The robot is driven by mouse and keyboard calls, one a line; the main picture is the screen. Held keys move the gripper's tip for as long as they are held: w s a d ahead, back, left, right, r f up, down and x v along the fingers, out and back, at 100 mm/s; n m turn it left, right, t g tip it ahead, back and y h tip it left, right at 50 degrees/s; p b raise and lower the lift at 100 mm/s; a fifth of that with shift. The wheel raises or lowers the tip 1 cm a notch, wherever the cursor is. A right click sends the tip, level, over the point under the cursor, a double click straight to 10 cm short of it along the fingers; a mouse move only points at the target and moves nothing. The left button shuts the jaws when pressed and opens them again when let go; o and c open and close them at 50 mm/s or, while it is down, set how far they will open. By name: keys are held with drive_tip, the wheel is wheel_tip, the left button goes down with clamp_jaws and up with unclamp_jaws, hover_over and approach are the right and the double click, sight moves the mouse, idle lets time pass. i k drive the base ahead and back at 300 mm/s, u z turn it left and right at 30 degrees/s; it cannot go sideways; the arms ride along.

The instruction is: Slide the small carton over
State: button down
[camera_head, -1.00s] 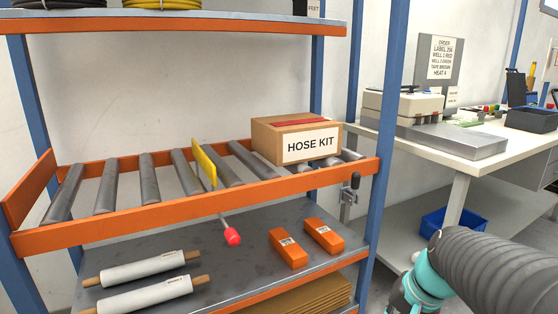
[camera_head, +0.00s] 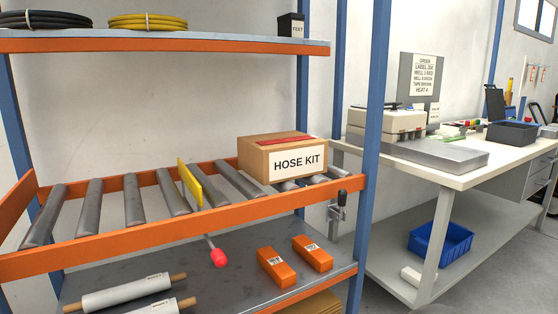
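The small carton (camera_head: 281,158), a brown box with red tape on top and a white "HOSE KIT" label, sits at the right end of the roller shelf (camera_head: 150,235). It rests on the grey rollers (camera_head: 134,200) behind the orange front rail. A yellow plate (camera_head: 190,184) stands upright across the rollers to the left of the carton, apart from it. A red knob (camera_head: 219,258) on a rod shows below the rail under the plate. A dark clamp-like fitting (camera_head: 338,206) is at the rail's right end. My gripper is not in view.
Two orange boxes (camera_head: 276,266) and white rolls (camera_head: 118,293) lie on the lower shelf. Hose coils (camera_head: 147,22) lie on the top shelf. A blue post (camera_head: 375,120) stands right of the carton. A workbench (camera_head: 460,175) with a blue bin (camera_head: 440,243) below is further right.

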sight(280, 162)
drive_tip(key=z, duration=0.75)
drive_tip(key=i, duration=1)
drive_tip(key=u, duration=0.05)
